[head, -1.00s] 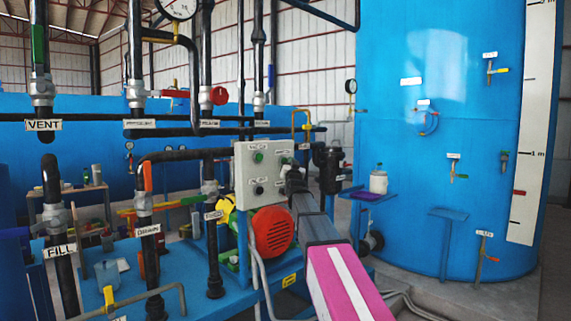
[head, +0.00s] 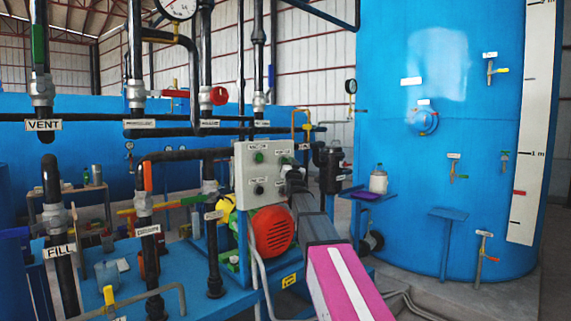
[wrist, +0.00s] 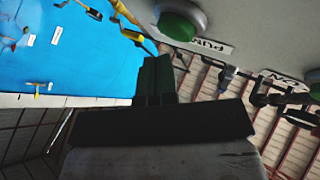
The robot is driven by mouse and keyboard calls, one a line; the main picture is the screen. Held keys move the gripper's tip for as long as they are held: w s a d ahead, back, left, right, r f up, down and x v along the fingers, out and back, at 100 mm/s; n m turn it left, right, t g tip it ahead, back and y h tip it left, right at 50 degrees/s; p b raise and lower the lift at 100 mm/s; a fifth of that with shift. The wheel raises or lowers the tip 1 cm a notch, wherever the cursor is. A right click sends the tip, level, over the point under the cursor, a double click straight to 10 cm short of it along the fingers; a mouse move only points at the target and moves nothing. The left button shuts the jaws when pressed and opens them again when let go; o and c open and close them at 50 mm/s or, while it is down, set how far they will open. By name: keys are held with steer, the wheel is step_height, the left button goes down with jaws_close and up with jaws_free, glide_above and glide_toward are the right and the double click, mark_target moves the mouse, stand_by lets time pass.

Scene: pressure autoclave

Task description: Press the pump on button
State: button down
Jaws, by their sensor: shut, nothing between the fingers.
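The grey control box (head: 243,178) stands in the middle of the head view. A green button (head: 258,157) and a black knob or button (head: 258,189) show on its left side. My gripper (head: 289,172) is in front of the box's right side and partly hides the controls there. In the wrist view my gripper (wrist: 157,68) is shut and empty. Its fingertips are close to a round green button (wrist: 180,24) in a grey collar. The label (wrist: 207,46) beside that button appears upside down and seems to begin with "PUM". I cannot tell whether the fingers touch the button.
A red motor (head: 271,231) sits below the box. Black pipes (head: 150,215) with coloured valves stand to the left. A large blue tank (head: 450,170) stands at the right. In the wrist view another green button (wrist: 315,88) shows at the right edge.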

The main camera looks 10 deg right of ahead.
steer(key=shift+w, duration=0.1)
stand_by(0.6)
steer(key=shift+w+a, duration=0.25)
